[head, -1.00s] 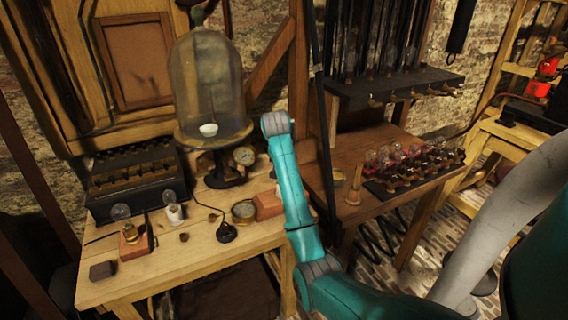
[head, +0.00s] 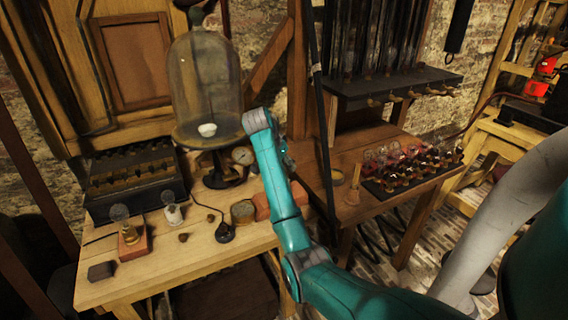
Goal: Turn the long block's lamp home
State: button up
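A reddish-brown block (head: 136,247) lies at the left of the light wooden table. A brass socket (head: 129,233) with a clear bulb (head: 119,213) stands on it. A second lamp with a pale socket (head: 173,216) stands just to the right. I cannot tell for sure which is the long block's lamp, or how far either bulb is turned in. My teal arm rises from the lower right to a grey joint beside the glass dome (head: 205,85). My gripper is not visible; its end of the arm is hidden behind the links.
A dark battery box (head: 133,185) stands behind the lamps. A small dark block (head: 101,271), a black knob (head: 224,232), a brass dial (head: 243,212) and an orange-red block (head: 262,206) also lie on the table (head: 195,256). Several small bulbs on a dark rack (head: 402,185) occupy the right-hand bench.

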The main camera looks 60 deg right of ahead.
jog(key=o, duration=0.4)
jog(key=shift+n, duration=0.3)
